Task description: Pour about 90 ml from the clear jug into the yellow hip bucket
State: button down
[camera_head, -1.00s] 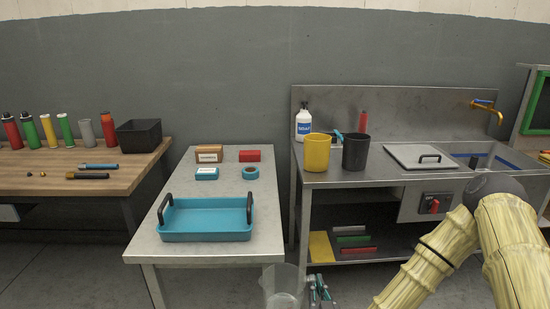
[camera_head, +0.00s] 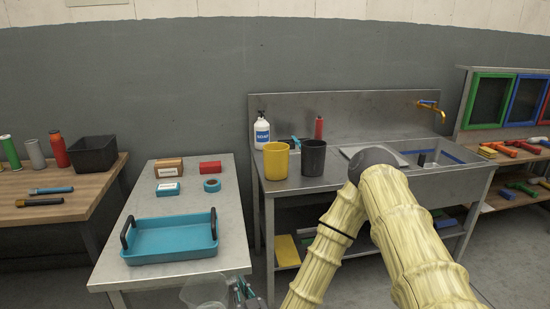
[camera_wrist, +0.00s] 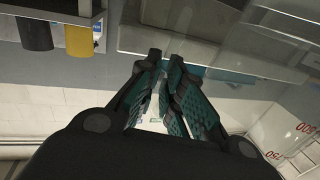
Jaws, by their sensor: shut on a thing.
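The clear jug (camera_head: 205,291) shows at the bottom edge of the head view, partly cut off. My gripper (camera_head: 243,293) is next to it and shut on it; the handle is hard to make out. In the wrist view my gripper's fingers (camera_wrist: 165,62) are close together, and part of the jug's clear wall with red numbers (camera_wrist: 290,135) shows at the lower right. The liquid level cannot be made out. The yellow hip bucket (camera_head: 276,160) stands upright on the sink counter, well beyond my gripper. It also shows in the wrist view (camera_wrist: 79,39).
A black cup (camera_head: 313,158) stands right beside the bucket, with a soap bottle (camera_head: 262,132) behind. The steel table (camera_head: 215,258) with a blue tray (camera_head: 172,254) is at left. Floor shows between table and sink unit (camera_head: 350,190). A workbench (camera_head: 515,158) stands at right.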

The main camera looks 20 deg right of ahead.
aim_at(236, 280)
jog(key=r+p, duration=0.3)
jog(key=a+r+p, duration=0.1)
jog(key=p, duration=0.1)
jog(key=shift+s+r, duration=0.25)
jog(key=shift+r, duration=0.15)
jog(key=shift+s+a+r+p, duration=0.15)
jog(key=shift+r+p, duration=0.15)
jog(key=shift+p, duration=0.3)
jog(key=shift+s+a, duration=0.1)
jog(key=shift+p, duration=0.4)
